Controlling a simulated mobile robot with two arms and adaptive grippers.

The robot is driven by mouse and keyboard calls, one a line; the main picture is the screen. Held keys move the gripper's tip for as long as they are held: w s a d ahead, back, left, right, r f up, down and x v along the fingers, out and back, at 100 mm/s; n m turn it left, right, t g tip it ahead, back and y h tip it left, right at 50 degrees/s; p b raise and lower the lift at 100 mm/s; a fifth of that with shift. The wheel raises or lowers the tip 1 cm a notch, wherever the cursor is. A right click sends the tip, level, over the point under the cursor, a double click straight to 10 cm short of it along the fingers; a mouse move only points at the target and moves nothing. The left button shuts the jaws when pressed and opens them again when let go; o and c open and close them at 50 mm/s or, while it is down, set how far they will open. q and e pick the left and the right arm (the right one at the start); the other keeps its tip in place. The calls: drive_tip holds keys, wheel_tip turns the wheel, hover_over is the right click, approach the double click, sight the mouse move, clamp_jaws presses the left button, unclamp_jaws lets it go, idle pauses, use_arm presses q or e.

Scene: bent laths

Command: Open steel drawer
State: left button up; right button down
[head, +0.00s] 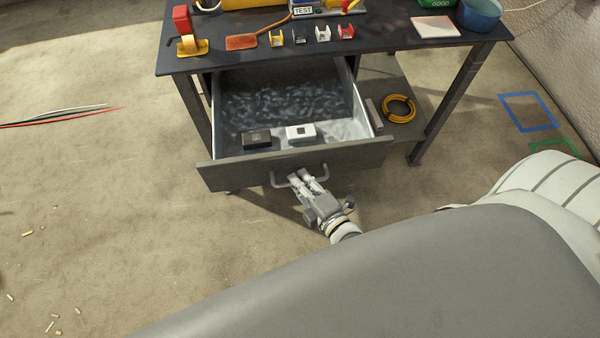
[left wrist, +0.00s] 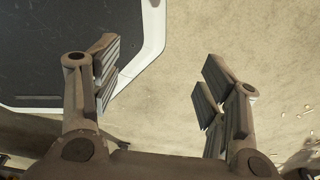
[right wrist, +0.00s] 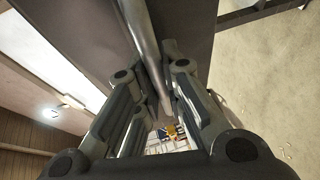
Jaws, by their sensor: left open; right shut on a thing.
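The steel drawer (head: 230,177) under the dark workbench stands pulled well out, its inside showing. A black box (head: 257,139) and a white box (head: 301,132) lie in it near the front. Its bar handle (head: 279,181) is on the front panel. My right gripper (head: 298,177) is shut on the handle, which also runs between the fingers in the right wrist view (right wrist: 150,50). My left gripper (left wrist: 160,85) is open and empty above the floor in the left wrist view; it does not show in the head view.
The workbench top (head: 390,42) carries a red and yellow tool (head: 186,32), an orange paddle (head: 242,42), several small clips and a blue bowl (head: 480,14). A yellow cable coil (head: 398,108) lies on the lower shelf. Floor left of the drawer is mostly clear.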

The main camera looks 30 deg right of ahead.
drive_tip(key=shift+s, duration=0.3)
use_arm(q)
drive_tip(key=shift+w, duration=0.3)
use_arm(e)
drive_tip(key=c, duration=1.5)
unclamp_jaws()
drive_tip(key=shift+s, duration=0.1)
use_arm(q)
drive_tip(key=shift+w, duration=0.1)
use_arm(e)
drive_tip(key=v, duration=1.2)
drive_tip(key=shift+a+f, duration=0.1)
use_arm(q)
drive_tip(key=shift+d, duration=0.1)
